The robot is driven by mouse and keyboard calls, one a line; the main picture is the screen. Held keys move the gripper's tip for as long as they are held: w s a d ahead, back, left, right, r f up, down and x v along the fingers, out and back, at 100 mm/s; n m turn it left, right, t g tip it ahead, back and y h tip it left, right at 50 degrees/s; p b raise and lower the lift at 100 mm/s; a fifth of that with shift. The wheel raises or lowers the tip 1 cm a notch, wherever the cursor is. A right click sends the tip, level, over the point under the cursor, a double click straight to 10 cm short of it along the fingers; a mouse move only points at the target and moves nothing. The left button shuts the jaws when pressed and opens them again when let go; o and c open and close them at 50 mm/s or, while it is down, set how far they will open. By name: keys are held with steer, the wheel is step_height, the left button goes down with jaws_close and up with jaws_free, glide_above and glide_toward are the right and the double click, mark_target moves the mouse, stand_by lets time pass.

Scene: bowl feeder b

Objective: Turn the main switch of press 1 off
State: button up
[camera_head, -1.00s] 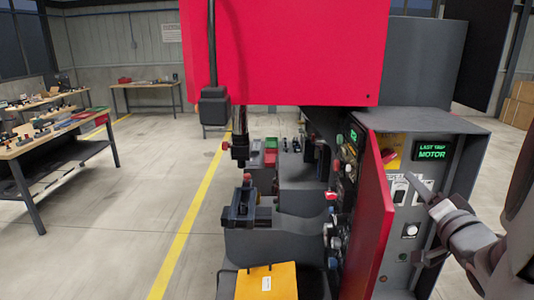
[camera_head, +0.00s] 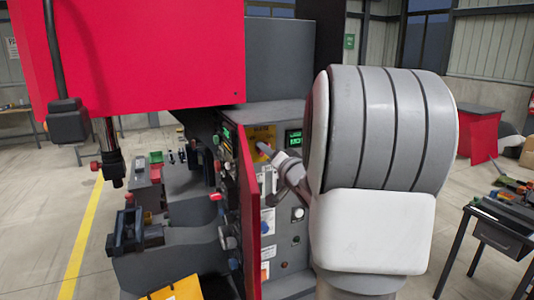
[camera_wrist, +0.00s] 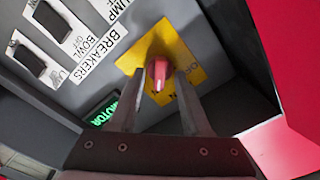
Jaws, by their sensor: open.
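The main switch (camera_wrist: 165,72) is a red knob on a yellow plate (camera_wrist: 190,48) with ON and OFF lettering, only partly readable. In the head view the yellow plate (camera_head: 260,135) is on the grey control cabinet. My gripper (camera_wrist: 161,78) is open, with one finger on each side of the red knob in the wrist view. I cannot tell whether the fingers touch it. In the head view my gripper (camera_head: 268,158) is at the switch, and my arm hides part of the cabinet.
Two black breakers (camera_wrist: 30,60) and a green lit display (camera_wrist: 102,110) are beside the switch. A red door (camera_head: 250,222) stands open at the cabinet's left edge. A tool table (camera_head: 492,232) stands at the right; floor is clear beyond the yellow line.

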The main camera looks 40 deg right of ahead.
jaws_close()
steer(key=shift+f+n+b, duration=0.1)
steer(key=shift+n+b, duration=0.35)
steer(key=shift+n, duration=0.05)
steer(key=n+b, duration=1.1)
steer(key=n, duration=0.5)
steer(key=shift+a+n+b, duration=0.15)
steer(key=shift+n+b, duration=0.25)
steer(key=shift+n, duration=0.3)
jaws_free()
